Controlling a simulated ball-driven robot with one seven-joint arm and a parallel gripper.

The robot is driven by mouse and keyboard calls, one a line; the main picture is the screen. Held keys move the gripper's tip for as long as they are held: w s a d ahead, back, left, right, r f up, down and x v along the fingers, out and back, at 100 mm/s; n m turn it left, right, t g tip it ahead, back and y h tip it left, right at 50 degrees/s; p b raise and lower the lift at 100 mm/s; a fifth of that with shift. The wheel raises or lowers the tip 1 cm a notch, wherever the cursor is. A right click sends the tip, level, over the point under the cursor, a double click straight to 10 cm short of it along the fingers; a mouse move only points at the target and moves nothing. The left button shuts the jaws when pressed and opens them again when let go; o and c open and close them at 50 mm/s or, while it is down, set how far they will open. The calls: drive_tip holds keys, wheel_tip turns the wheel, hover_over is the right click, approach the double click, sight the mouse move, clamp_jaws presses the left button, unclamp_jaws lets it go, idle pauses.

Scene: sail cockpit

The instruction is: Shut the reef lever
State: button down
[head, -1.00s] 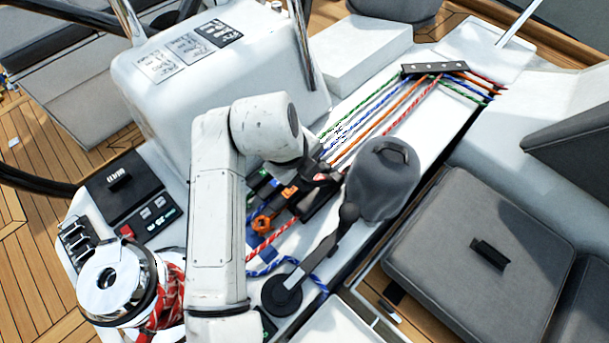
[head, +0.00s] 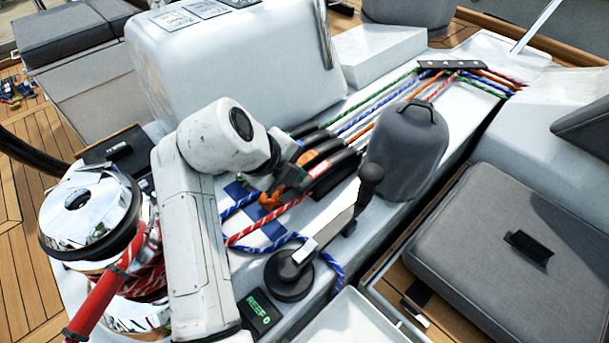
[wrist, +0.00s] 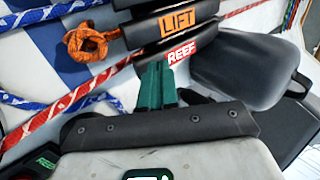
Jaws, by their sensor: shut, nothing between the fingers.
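The reef lever (head: 335,172) is the nearest of the black clutch levers, with a red REEF label at its end. That label also shows in the wrist view (wrist: 182,54). A red-and-white rope (head: 265,220) runs to its clutch. I cannot tell how far the lever is raised. My gripper (head: 298,178) is at the label end of the levers, its fingers shut and empty. In the wrist view my teal fingertips (wrist: 157,72) point at the lower left of the REEF label; whether they touch is unclear. My gripper partly hides the levers' near ends in the head view.
A winch handle (head: 325,228) and a grey bag (head: 408,145) stand close by on the right. A chrome winch (head: 90,215) is at left. A small display (head: 259,311) reads REEF 0.

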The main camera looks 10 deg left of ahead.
drive_tip(key=shift+a+f, duration=0.1)
drive_tip(key=shift+f, duration=0.05)
idle(0.5)
drive_tip(key=v, duration=1)
drive_tip(key=shift+s+r, duration=0.2)
drive_tip(key=shift+r, duration=0.15)
drive_tip(key=shift+f, duration=0.1)
